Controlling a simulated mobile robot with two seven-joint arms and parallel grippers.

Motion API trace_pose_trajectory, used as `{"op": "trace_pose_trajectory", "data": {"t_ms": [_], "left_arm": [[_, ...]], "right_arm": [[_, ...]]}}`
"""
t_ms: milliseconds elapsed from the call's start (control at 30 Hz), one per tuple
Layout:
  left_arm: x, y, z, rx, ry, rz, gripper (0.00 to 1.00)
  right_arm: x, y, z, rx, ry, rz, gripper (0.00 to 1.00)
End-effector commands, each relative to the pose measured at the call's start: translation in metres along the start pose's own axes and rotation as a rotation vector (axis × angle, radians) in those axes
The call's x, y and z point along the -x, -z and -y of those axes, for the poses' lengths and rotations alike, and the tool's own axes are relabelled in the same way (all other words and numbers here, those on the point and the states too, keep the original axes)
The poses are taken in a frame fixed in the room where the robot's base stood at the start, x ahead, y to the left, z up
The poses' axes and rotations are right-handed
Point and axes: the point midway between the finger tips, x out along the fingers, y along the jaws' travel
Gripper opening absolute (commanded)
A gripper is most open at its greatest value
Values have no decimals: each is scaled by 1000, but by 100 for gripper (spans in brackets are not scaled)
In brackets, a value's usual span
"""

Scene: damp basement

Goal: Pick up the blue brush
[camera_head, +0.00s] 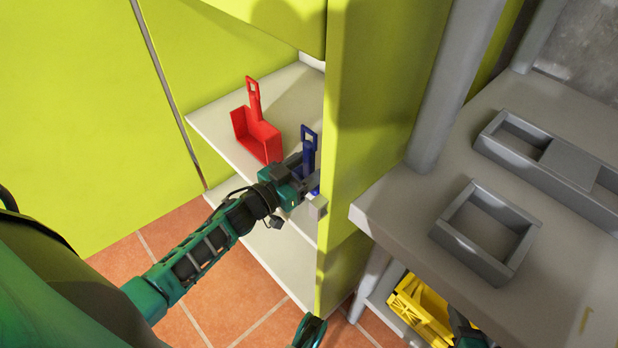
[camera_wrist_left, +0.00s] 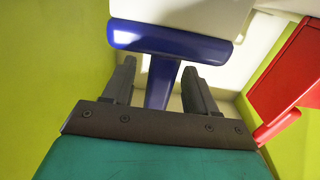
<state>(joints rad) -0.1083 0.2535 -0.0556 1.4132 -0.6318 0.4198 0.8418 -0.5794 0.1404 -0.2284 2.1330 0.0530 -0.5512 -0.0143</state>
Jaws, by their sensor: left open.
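The blue brush (camera_head: 309,144) stands on the upper shelf of the green cabinet, close to the cabinet's right side wall. In the head view its slotted handle points up and its lower part is mostly hidden by my left gripper (camera_head: 304,180). In the left wrist view the blue brush (camera_wrist_left: 165,45) shows a wide bar and a handle that lies between the two open fingers of my left gripper (camera_wrist_left: 160,85). Gaps show on both sides of the handle. A small part of my right arm is at the bottom edge of the head view; its gripper fingers do not show.
A red dustpan (camera_head: 258,132) stands on the same shelf (camera_head: 215,122), left of the brush. The green side wall (camera_head: 370,110) is close on the right. A grey table (camera_head: 400,205) with grey trays (camera_head: 488,228) stands at right, a yellow crate (camera_head: 418,308) below it.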

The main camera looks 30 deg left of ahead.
Motion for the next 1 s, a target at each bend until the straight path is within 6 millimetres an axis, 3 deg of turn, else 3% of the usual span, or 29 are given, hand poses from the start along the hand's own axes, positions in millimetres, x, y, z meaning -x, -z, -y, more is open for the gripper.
{"op": "trace_pose_trajectory", "data": {"t_ms": [133, 700, 1000], "left_arm": [[0, 0, 0, 1, 0, 1, 57], [1, 0, 0, 1, 0, 0, 3], [0, 2, 0, 0, 0, -1, 2]], "right_arm": [[0, 1, 0, 1, 1, -1, 40], [-1, -2, 0, 1, 0, 4, 40], [0, -1, 0, 2, -1, 4, 40]]}}
